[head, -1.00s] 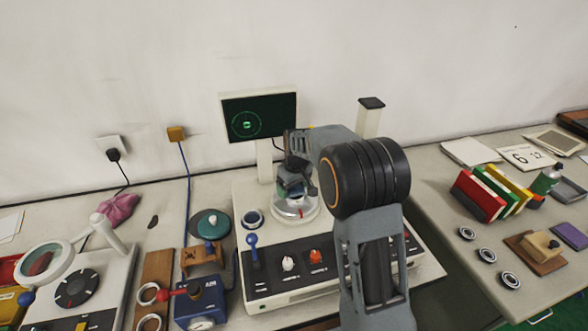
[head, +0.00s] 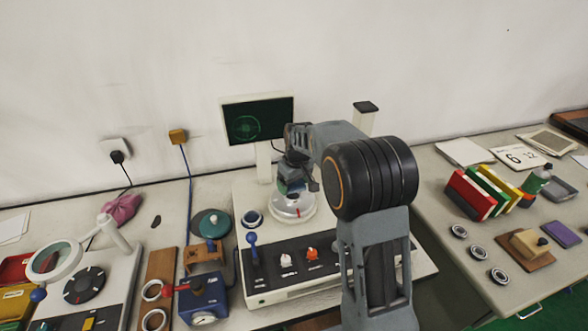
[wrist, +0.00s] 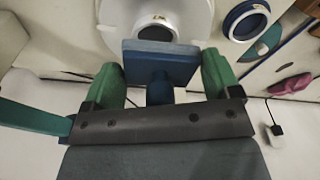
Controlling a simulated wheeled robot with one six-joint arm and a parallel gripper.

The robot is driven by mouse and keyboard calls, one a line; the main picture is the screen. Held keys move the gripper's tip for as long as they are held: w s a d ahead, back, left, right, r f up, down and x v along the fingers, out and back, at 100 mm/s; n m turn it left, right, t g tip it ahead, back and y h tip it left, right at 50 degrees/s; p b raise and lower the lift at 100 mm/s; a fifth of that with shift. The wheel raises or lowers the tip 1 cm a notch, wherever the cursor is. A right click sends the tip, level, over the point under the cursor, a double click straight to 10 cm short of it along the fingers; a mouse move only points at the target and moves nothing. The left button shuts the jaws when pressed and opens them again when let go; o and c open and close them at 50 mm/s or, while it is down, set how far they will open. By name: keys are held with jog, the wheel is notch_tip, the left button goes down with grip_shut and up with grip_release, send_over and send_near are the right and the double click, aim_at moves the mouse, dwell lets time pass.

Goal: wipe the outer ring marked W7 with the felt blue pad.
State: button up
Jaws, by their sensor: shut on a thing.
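My gripper (wrist: 161,84) has green fingers on either side of the blue handle of a pad and is shut on it. The blue pad (wrist: 160,62) is a flat square block, held out past the fingertips. Just beyond it in the wrist view is a ring (wrist: 154,27) on a white round dish (wrist: 109,22), partly covered by the pad. Whether pad and ring touch, I cannot tell. In the head view my gripper (head: 297,174) is over the same dish (head: 292,208) on the bench machine. I cannot read a W7 mark on any ring.
A blue-lined ring holder (head: 252,219) sits left of the dish. The monitor (head: 257,118) stands behind, and the control panel with a blue-knobbed lever (head: 252,239) is in front. Several loose rings (head: 478,253) lie on the right table.

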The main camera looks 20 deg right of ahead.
jog(key=shift+r+p, duration=1.1)
jog(key=shift+r, duration=0.85)
jog(key=shift+f, duration=0.1)
